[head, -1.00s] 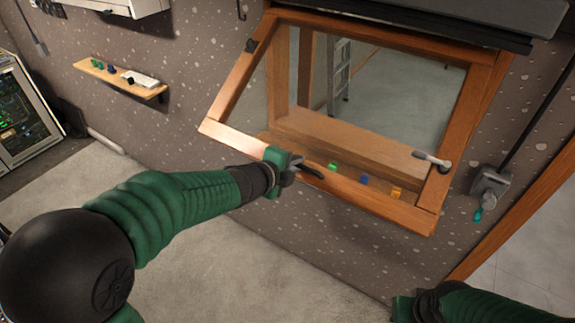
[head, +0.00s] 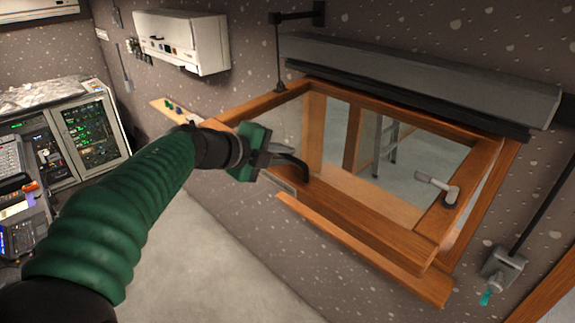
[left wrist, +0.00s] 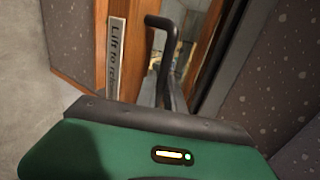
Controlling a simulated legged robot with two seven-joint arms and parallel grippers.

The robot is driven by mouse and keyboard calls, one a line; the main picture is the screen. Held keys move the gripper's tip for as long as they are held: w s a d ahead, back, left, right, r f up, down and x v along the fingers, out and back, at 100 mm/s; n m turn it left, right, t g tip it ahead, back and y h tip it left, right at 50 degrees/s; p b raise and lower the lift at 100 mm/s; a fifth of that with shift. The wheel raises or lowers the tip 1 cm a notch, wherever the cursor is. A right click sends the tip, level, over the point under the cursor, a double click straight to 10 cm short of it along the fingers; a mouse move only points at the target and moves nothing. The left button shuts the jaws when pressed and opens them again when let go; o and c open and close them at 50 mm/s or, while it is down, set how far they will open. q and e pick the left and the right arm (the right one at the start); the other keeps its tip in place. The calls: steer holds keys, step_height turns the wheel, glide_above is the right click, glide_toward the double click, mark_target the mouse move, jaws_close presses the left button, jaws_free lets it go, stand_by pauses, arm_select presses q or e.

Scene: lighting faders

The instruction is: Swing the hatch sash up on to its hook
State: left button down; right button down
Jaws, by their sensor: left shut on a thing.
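The hatch sash (head: 352,206) is a wooden frame with glass, swung out from the wall below a grey housing. My left gripper (head: 285,160) is shut on its lower rail area, at a dark curved bar that also shows in the left wrist view (left wrist: 160,45). How the fingers sit around the bar is partly hidden. A label starting "Lift to" (left wrist: 116,60) is on the rail beside it. The hook (head: 278,55) hangs as a dark rod from a wall bracket, its lower end overlapping the sash's upper left side; I cannot tell whether they touch. My right gripper is out of view.
The grey housing (head: 420,82) runs above the hatch. A pale-handled latch (head: 437,187) sits on the sash's right side. A grey wall box (head: 503,267) is at lower right, a white cabinet (head: 182,42) and equipment racks (head: 80,135) at left. The floor below is clear.

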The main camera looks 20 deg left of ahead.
arm_select(q)
steer(key=shift+d+r, duration=0.1)
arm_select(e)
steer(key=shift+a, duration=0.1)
arm_select(q)
steer(key=c, duration=1.8)
jaws_free()
steer(key=shift+o, duration=1.3)
steer(key=shift+w, duration=0.2)
steer(key=shift+o, duration=0.4)
steer(key=shift+w+d, duration=0.2)
steer(key=shift+w, duration=0.1)
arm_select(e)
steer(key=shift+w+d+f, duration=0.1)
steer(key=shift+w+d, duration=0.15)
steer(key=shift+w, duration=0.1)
arm_select(q)
steer(key=shift+s+a, duration=0.15)
